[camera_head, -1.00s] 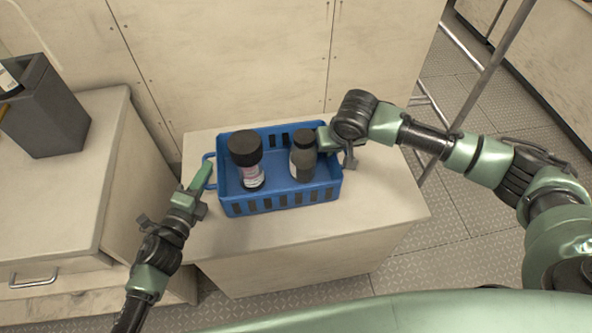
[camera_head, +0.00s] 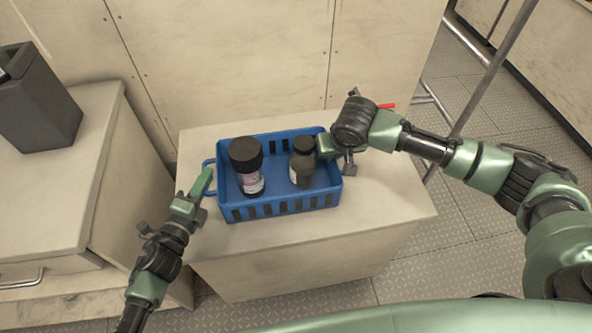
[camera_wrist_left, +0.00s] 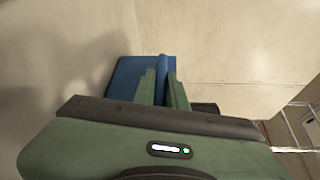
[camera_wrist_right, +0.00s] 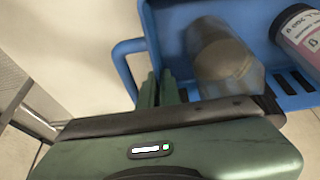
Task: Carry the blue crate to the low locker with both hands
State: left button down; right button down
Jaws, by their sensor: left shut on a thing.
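The blue crate (camera_head: 283,205) is over the pale top of a low locker (camera_head: 375,235); I cannot tell whether it touches. It holds a black-lidded jar with a pink and white label (camera_head: 250,180) and a dark-topped bottle (camera_head: 302,170), both upright. My left gripper (camera_head: 207,183) is shut on the crate's left handle; the left wrist view shows blue between its fingers (camera_wrist_left: 162,88). My right gripper (camera_head: 328,145) is at the crate's right end. In the right wrist view its fingers (camera_wrist_right: 160,88) are close together by the right handle (camera_wrist_right: 122,62); their grip on it is unclear.
A higher pale cabinet (camera_head: 95,165) with a drawer handle stands at left, bearing a dark open box (camera_head: 40,110). A panelled wall (camera_head: 230,60) is behind the locker. A red piece (camera_head: 387,105) shows behind my right arm. A metal pole (camera_head: 490,75) and patterned floor lie at right.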

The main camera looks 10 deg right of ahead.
pick_arm(q)
jog(key=c, duration=1.5)
grip_release()
jog(key=shift+a, duration=0.1)
pick_arm(e)
jog(key=c, duration=1.7)
grip_release()
jog(key=shift+d, duration=0.1)
pick_arm(q)
jog(key=shift+o, duration=0.2)
pick_arm(e)
jog(key=shift+o, duration=0.3)
pick_arm(q)
jog(key=shift+s, duration=0.1)
jog(key=shift+s+a, duration=0.15)
jog(key=shift+s, duration=0.2)
jog(key=v, duration=1)
jog(key=shift+s+a, duration=0.15)
jog(key=shift+s, duration=0.3)
pick_arm(e)
jog(key=shift+s+r, duration=0.1)
jog(key=shift+r, duration=0.1)
jog(key=v, duration=1.1)
jog(key=shift+s+r, duration=0.2)
jog(key=shift+r, duration=0.05)
